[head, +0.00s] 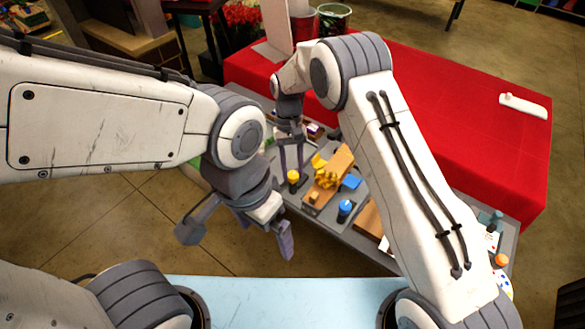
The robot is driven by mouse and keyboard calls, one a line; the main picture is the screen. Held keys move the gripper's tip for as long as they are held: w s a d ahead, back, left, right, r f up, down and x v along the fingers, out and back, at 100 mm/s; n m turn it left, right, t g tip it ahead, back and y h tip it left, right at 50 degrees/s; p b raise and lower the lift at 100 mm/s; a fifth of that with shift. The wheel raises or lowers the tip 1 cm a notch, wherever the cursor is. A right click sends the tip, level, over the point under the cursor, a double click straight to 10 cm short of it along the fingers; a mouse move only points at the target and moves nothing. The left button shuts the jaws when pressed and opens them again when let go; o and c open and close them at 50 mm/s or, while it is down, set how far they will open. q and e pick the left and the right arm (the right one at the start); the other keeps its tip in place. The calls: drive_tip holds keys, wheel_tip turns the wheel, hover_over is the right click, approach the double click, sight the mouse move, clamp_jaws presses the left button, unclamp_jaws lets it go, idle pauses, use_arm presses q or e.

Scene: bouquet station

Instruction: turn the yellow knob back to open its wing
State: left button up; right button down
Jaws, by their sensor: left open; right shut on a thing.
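The yellow knob (293,176) stands on a grey board (322,222) near the middle of the head view. My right gripper (291,167) points down over the knob, with its fingers closed on it from either side. A wooden piece with a tilted panel (341,163) stands just right of the knob, with yellow parts (325,179) at its side. I cannot tell which of these parts is the wing. My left gripper (237,240) is open and empty, lower left of the board and apart from the knob.
A blue knob (345,207) and a flat blue piece (351,182) are on the board to the right. A red-covered table (440,110) lies behind, with a white object (523,106) on it. My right forearm hides part of the board's right side.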

drive_tip(key=c, duration=0.5)
unclamp_jaws()
drive_tip(key=b+v, duration=0.2)
drive_tip(key=v, duration=0.8)
drive_tip(key=shift+r, duration=0.3)
